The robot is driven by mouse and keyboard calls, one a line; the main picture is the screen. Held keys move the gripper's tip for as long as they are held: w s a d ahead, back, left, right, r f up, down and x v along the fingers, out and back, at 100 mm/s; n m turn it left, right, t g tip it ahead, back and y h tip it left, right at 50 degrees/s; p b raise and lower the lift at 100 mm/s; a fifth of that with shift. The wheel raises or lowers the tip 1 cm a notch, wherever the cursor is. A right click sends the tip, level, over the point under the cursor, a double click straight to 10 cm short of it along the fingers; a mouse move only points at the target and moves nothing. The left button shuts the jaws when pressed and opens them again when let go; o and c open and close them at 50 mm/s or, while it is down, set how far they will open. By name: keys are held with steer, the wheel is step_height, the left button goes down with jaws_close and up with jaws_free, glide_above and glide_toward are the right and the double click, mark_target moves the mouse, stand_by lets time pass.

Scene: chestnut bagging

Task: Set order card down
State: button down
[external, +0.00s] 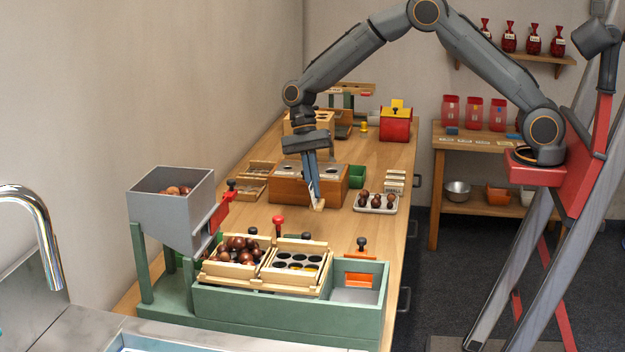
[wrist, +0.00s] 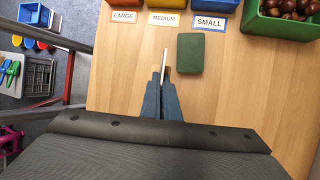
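The order card (wrist: 165,61) shows in the wrist view as a thin pale strip, seen nearly edge-on, so its face is hidden. In the external view my gripper (external: 318,205) points down, low over the wooden bench (external: 345,237), in front of a brown wooden box (external: 287,188). The card cannot be made out there. I cannot tell whether the card touches the bench.
In the wrist view a dark green block (wrist: 190,53) lies just right of the card, with LARGE (wrist: 124,16), MEDIUM (wrist: 163,18) and SMALL (wrist: 210,22) labels beyond. In the external view a tray (external: 393,211) with chestnuts is right of my gripper; a hopper (external: 172,205) stands front left.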

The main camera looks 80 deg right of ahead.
steer(key=w+d+b, duration=0.1)
steer(key=w+d, duration=0.4)
steer(key=d, duration=0.1)
steer(key=f, duration=0.4)
steer(key=f+p, duration=0.1)
steer(key=f, duration=0.4)
steer(key=shift+s+f, duration=0.2)
steer(key=shift+f, duration=0.1)
steer(key=shift+f, duration=0.15)
steer(key=c, duration=2.4)
jaws_free()
steer(key=shift+f, duration=0.1)
steer(key=o, duration=0.4)
steer(key=shift+c, duration=0.2)
